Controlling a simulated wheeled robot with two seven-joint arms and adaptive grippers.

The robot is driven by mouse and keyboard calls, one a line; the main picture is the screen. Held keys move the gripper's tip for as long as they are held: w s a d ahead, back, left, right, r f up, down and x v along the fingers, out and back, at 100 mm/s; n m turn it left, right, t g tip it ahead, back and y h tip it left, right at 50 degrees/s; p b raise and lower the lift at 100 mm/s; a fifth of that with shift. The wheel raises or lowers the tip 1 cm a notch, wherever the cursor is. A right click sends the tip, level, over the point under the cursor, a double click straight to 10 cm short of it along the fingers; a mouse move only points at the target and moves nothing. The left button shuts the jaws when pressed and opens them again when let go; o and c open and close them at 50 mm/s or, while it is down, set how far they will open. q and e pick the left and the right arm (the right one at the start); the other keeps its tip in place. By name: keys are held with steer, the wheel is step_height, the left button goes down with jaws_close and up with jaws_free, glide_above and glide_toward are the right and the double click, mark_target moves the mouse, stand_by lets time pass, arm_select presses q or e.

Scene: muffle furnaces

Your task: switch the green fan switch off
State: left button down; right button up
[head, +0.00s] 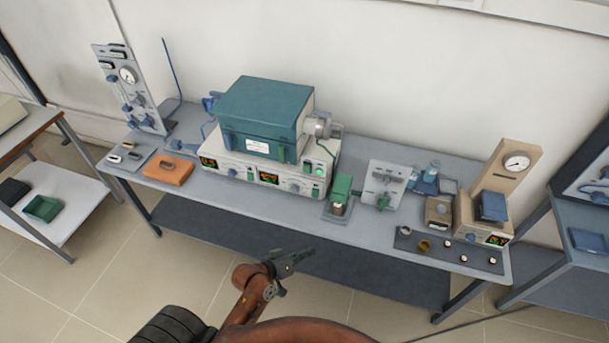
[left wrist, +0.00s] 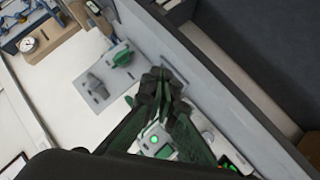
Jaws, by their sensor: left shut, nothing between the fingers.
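A small switch with a lit green face (head: 318,168) shows at the right end of the furnace's pale control panel (head: 232,170). It looks like the green fan switch; its on or off position is too small to tell. My left gripper (head: 292,262) is shut and empty, in front of the table's front edge and apart from the panel. In the left wrist view my left gripper (left wrist: 160,88) has its fingertips together, and green lit spots show beyond it, partly hidden by the fingers. My right gripper is not in view.
A teal furnace (head: 262,110) sits on the control unit. A small green-topped device (head: 341,187) and a white panel with a green knob (head: 383,178) stand to its right. A beige gauge stand (head: 510,165) is farther right.

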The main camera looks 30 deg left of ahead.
arm_select(q)
steer(key=w+a+r+n+t+y, duration=0.3)
steer(key=w+a+r+n+t, duration=0.25)
steer(key=w+n, duration=0.3)
steer(key=w+a+n+t+y, duration=0.1)
steer(key=w+a+n+y, duration=0.1)
steer(key=a+n+y, duration=0.4)
steer(key=shift+w+a+r+n+t, duration=0.15)
steer(key=shift+w+a+n+t, duration=0.25)
steer(key=shift+a+n, duration=0.6)
steer(key=shift+w, duration=0.1)
glide_toward(307, 168)
steer(key=x, duration=0.5)
steer(key=shift+w+a, duration=0.15)
steer(key=shift+w, duration=0.05)
steer(key=shift+w+a+r, duration=0.15)
steer(key=shift+w, duration=0.5)
